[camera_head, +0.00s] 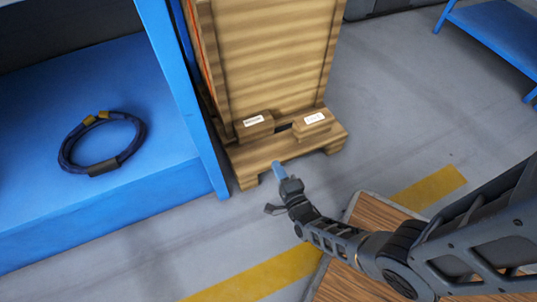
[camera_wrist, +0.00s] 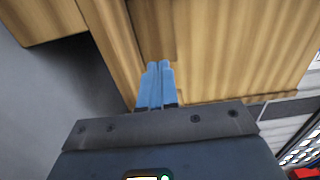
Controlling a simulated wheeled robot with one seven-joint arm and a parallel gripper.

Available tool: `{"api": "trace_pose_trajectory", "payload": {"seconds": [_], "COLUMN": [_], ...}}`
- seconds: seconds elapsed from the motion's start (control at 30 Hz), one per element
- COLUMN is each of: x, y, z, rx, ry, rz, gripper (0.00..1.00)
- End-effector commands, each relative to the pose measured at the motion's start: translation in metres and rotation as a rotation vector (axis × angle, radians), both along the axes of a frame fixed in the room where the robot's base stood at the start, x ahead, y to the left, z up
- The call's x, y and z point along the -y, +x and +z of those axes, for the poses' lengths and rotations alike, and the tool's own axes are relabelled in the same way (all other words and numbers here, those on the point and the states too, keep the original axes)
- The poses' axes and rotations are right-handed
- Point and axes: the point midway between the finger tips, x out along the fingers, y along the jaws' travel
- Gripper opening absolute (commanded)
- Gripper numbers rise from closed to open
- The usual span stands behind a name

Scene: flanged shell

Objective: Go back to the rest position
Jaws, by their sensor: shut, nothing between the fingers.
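My gripper (camera_head: 277,168) is at the end of my outstretched arm, in front of the low base of a wooden crate (camera_head: 275,60) in the head view. Its blue fingers are together with nothing between them. In the wrist view the gripper (camera_wrist: 158,68) points at the wooden surface (camera_wrist: 230,45), and the shut fingertips show side by side against it. I cannot tell whether the fingertips touch the wood.
A blue shelf (camera_head: 40,130) with a coiled dark cable (camera_head: 75,160) stands at the left. Two labelled blocks (camera_head: 254,124) (camera_head: 313,122) sit on the crate's base. A wood-topped surface (camera_head: 345,285) lies below my arm. A blue table (camera_head: 500,35) is at the upper right.

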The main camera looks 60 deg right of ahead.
Motion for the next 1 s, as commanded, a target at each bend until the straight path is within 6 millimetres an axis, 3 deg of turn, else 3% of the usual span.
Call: {"api": "trace_pose_trajectory", "payload": {"seconds": [0.37, 0.57, 0.77, 1.0], "x": [-0.003, -0.025, -0.061, -0.108], "y": [-0.006, -0.043, -0.088, -0.138], "z": [0.002, 0.020, 0.062, 0.136], "rx": [-0.021, -0.149, -0.307, -0.459], "ry": [-0.024, -0.191, -0.438, -0.746], "rz": [0.015, 0.119, 0.265, 0.427], "gripper": [0.00, 0.00, 0.00, 0.00]}}
